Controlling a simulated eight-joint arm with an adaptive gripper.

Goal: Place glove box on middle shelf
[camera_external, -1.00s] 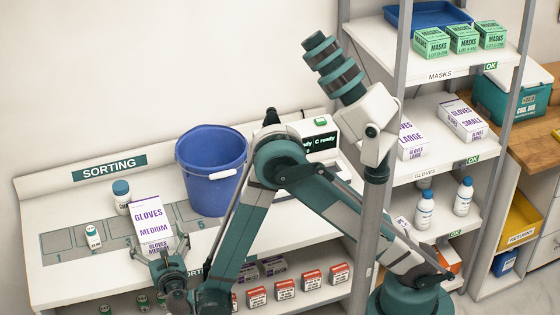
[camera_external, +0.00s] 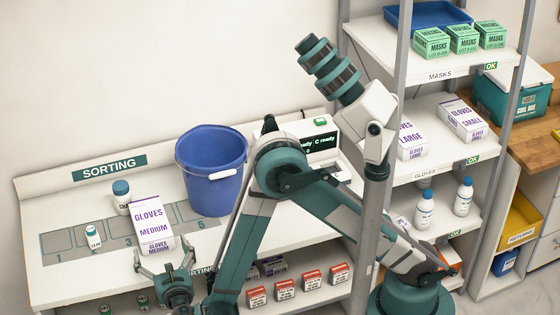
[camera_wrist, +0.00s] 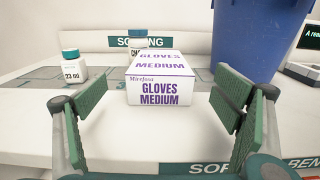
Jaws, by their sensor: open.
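The glove box (camera_external: 151,223) is white with purple "GLOVES MEDIUM" lettering and stands on the sorting bench (camera_external: 70,285). My gripper (camera_external: 166,257) is open in front of the box, at the bench's front edge. In the wrist view the box (camera_wrist: 160,92) lies ahead, centred between the spread green finger pads (camera_wrist: 165,115), and nothing is held. The middle shelf (camera_external: 408,170), labelled "GLOVES", carries a "GLOVES LARGE" box (camera_external: 412,140) and a "GLOVES SMALL" box (camera_external: 464,119). My arm and a rack post hide part of the shelf's left side.
A blue bucket (camera_external: 212,170) stands right of the box. A bottle (camera_external: 121,196) is just behind the box, and a small bottle (camera_external: 93,236) is to its left. The upper shelf holds mask boxes (camera_external: 465,38); the lower holds white bottles (camera_external: 424,210).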

